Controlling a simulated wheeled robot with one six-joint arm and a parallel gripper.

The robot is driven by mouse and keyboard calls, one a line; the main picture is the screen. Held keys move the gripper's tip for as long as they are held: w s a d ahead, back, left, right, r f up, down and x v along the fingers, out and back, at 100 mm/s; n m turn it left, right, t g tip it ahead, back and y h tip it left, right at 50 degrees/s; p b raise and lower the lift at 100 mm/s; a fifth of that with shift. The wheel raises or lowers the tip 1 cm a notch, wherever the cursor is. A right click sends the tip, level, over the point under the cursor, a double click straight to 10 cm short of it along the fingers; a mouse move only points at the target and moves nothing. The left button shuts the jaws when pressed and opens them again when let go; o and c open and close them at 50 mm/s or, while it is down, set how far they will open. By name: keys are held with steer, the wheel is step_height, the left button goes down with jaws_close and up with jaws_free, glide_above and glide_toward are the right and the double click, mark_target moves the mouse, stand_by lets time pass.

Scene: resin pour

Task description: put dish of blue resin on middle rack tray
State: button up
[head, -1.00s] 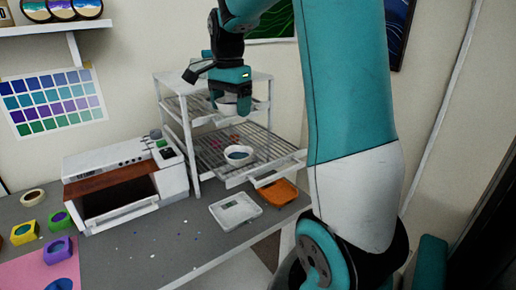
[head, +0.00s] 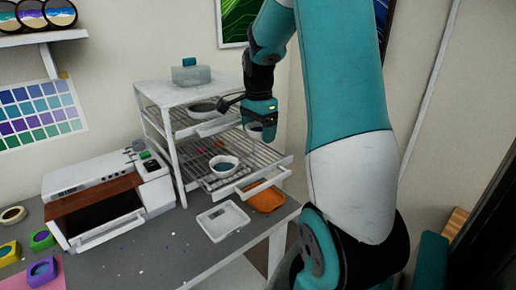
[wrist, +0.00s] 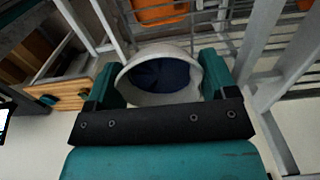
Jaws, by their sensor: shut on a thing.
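My gripper (head: 262,118) is shut on a white dish (wrist: 135,88), which holds dark blue resin (wrist: 160,77) in the wrist view. The dish is held in the air to the right of the white wire rack (head: 172,150), apart from it. An upper rack tray (head: 215,127) carries another pale dish (head: 203,106); its contents are hard to see. Below it, a tray with a white front bar (head: 265,180) sticks out toward the right. On that tray sits a white dish (head: 223,172) with blue-grey contents.
A white scale-like box (head: 222,220) and an orange tray (head: 267,199) lie by the rack's foot. A white oven-like machine (head: 105,200) stands to the left. A grey-blue block (head: 191,74) sits on the rack's top. Free air surrounds the held dish on the right.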

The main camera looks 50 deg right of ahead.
mark_target(258, 159)
steer(key=shift+f+p, duration=0.35)
steer(key=shift+f, duration=2.95)
steer(key=shift+f, duration=0.2)
steer(key=o, duration=0.8)
steer(key=shift+r, duration=0.1)
steer(key=shift+o, duration=0.3)
steer(key=shift+r, duration=0.1)
